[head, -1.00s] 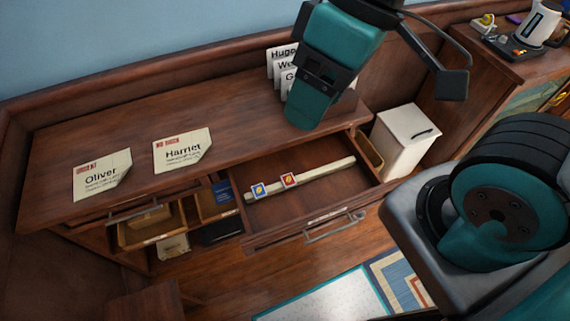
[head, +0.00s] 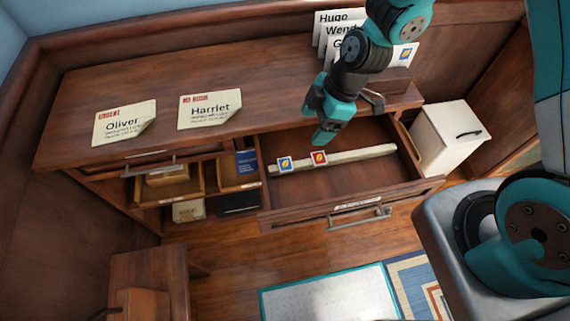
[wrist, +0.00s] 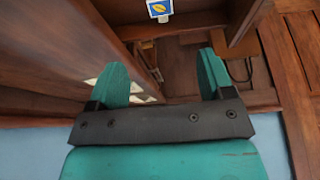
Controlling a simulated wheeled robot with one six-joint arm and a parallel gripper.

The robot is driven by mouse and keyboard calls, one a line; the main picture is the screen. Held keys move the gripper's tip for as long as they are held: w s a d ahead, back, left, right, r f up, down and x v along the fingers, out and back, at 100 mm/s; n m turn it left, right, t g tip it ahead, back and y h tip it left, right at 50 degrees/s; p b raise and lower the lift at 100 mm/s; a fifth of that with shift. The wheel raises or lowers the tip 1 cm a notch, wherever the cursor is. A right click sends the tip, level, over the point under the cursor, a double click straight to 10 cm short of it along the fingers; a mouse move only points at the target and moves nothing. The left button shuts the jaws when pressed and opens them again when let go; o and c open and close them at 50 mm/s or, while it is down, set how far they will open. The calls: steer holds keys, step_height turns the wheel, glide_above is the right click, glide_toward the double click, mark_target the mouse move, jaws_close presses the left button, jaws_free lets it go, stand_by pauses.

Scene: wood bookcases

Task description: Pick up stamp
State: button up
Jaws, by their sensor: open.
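Two small stamps sit on a pale strip (head: 365,155) in the open drawer (head: 340,185): a blue-edged stamp (head: 285,164) with a yellow mark, and a red stamp (head: 319,158) to its right. My gripper (head: 322,136) is open and empty, above the drawer and close behind the red stamp in the head view. In the wrist view my gripper (wrist: 164,72) shows two teal fingers spread apart. A blue-edged stamp (wrist: 159,9) shows at the top edge there, beyond the fingers; I cannot tell which stamp it is.
Letters for Oliver (head: 124,123) and Harriet (head: 210,109) lie on the desk top (head: 170,80). Standing name cards (head: 335,20) and a card with a blue stamp (head: 405,55) are behind my arm. A white cabinet (head: 445,140) stands right of the drawer.

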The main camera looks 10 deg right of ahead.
mark_target(286, 164)
steer(key=p+x, duration=0.2)
steer(key=x, duration=1.2)
steer(key=shift+a+f+p, duration=0.25)
steer(key=shift+a+p, duration=0.05)
steer(key=c, duration=1)
